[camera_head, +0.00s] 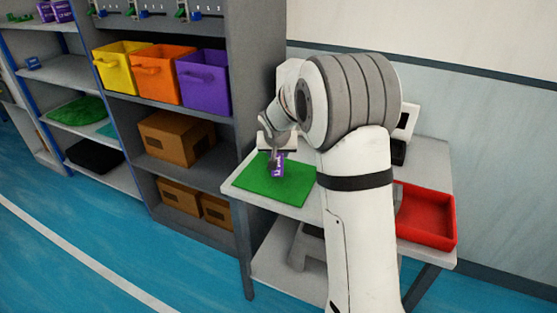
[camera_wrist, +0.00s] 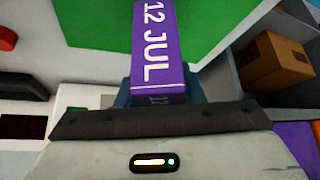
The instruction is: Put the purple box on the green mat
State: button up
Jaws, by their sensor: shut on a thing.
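The purple box (camera_head: 279,165) is a small box held at my gripper (camera_head: 274,155), over the green mat (camera_head: 262,187) in the head view. In the wrist view the purple box (camera_wrist: 157,45) shows white lettering reading "12 JUL". My gripper is shut on its near end, and the fingers are mostly hidden behind the wrist's dark edge. The green mat (camera_wrist: 100,18) fills the top of the wrist view behind the box. The mat lies flat on a light table, near its left end. I cannot tell whether the box touches the mat.
A red tray (camera_head: 424,234) sits on the table's right part. Shelves (camera_head: 185,118) at left hold yellow (camera_head: 115,68), orange (camera_head: 150,72) and purple bins (camera_head: 204,80), and brown boxes (camera_head: 176,137). Another green mat (camera_head: 76,111) lies on the far left shelf.

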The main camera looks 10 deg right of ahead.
jog(key=shift+f, duration=1.15)
jog(key=shift+f, duration=0.1)
jog(key=o, duration=1.2)
jog(key=shift+c, duration=0.2)
